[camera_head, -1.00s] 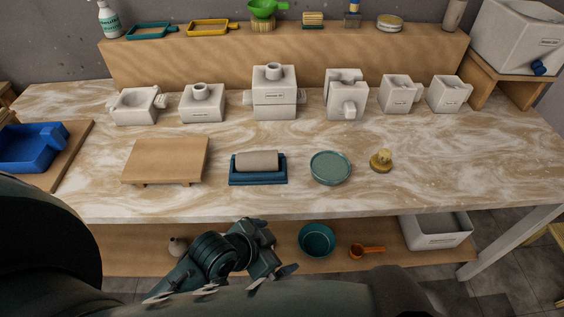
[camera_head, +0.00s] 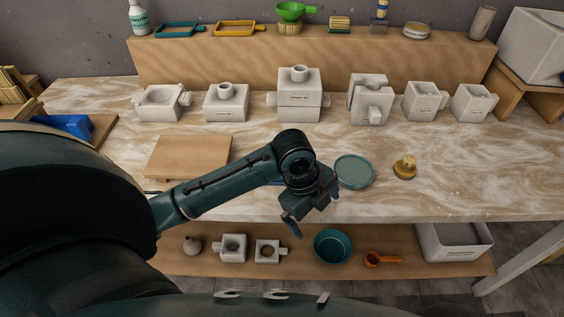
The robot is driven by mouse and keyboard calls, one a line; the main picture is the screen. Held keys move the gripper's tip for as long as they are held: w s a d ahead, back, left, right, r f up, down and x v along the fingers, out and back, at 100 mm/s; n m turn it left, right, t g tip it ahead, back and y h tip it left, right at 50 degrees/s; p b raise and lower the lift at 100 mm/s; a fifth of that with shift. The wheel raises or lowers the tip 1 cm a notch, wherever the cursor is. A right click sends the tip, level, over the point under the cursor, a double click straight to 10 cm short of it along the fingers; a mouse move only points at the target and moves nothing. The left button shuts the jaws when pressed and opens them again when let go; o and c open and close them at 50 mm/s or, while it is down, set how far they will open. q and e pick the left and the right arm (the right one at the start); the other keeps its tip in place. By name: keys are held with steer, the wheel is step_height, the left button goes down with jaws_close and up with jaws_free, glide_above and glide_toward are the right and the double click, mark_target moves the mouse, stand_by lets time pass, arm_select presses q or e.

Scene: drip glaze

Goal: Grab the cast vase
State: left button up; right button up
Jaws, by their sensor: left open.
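A small round pale vessel with a narrow neck, vase-like (camera_head: 192,246), stands on the lower shelf under the table. I cannot tell whether it is the cast vase. Several white plaster mold blocks stand in a row on the table, among them a tall stacked one (camera_head: 298,100) and one with a displaced front piece (camera_head: 369,100). My left gripper (camera_head: 314,213) is open and empty over the table's front edge, its fingers pointing down and apart. It is right of and above the vessel. My forearm hides most of the blue tray and its beige roll. My right gripper is not in view.
A low wooden board (camera_head: 188,156), a round teal dish (camera_head: 354,172) and a brush-like thing (camera_head: 405,167) lie on the marbled table (camera_head: 470,175). The lower shelf (camera_head: 215,270) also holds two small molds, a teal bowl (camera_head: 332,247), an orange scoop (camera_head: 377,259) and a white bin (camera_head: 455,243).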

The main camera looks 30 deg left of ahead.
arm_select(q)
steer(key=w+a+r+m+g+y, duration=0.1)
steer(key=w+a+r+m, duration=0.3)
steer(key=a+r, duration=0.3)
steer(key=w+a+r+m+g+y, duration=0.1)
steer(key=w+a+r+m, duration=0.35)
steer(key=a+r, duration=0.3)
steer(key=shift+m, duration=0.25)
step_height(320, 180, down, 14)
steer(key=shift+r, duration=0.25)
steer(key=c, duration=0.6)
steer(key=shift+c, duration=0.5)
